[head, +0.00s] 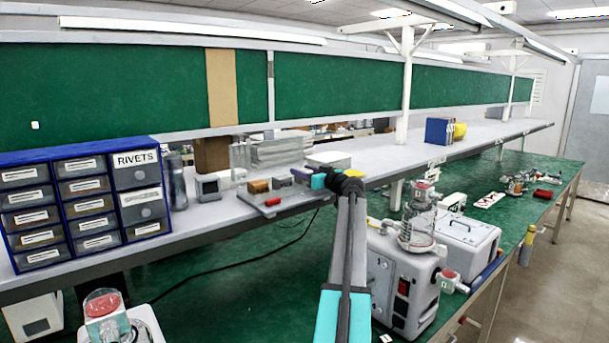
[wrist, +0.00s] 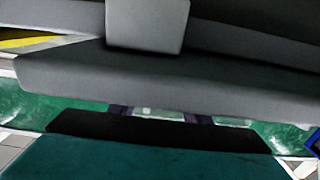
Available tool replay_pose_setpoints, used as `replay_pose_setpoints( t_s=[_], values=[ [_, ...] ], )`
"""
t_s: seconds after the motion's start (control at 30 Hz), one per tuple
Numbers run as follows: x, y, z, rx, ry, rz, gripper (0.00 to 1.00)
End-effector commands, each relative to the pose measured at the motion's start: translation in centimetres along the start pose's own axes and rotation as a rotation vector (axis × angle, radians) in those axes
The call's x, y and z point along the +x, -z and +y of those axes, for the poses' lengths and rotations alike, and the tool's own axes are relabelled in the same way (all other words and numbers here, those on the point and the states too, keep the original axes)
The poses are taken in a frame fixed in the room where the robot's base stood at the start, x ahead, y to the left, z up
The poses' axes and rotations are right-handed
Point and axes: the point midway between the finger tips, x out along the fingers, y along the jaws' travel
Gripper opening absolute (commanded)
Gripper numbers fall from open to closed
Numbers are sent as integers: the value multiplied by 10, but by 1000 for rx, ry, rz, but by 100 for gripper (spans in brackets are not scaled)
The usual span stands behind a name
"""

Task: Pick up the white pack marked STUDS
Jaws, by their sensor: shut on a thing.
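My gripper (head: 300,177) is over the rear shelf, at the right end of a small grey tray (head: 272,207). In the wrist view its dark fingers (wrist: 160,113) show only in part. A large dark grey thing (wrist: 160,78) covers them and fills much of that view. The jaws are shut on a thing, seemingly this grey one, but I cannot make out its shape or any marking. I cannot read STUDS on anything. A white box (head: 328,158) lies behind the gripper on the shelf, with no lettering I can read.
A brown block (head: 258,186) and a dark grey block (head: 281,183) sit on the tray. A blue drawer cabinet (head: 84,144) stands at the left. A white pump (head: 402,278) with a glass canister stands right of my arm.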

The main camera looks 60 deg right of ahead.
Motion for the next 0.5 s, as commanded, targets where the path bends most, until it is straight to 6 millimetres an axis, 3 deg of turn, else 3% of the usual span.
replay_pose_setpoints(
  t_s=[0.5],
  values=[
    [-5, 31, 0, -1, -1, 1, 20]
  ],
)
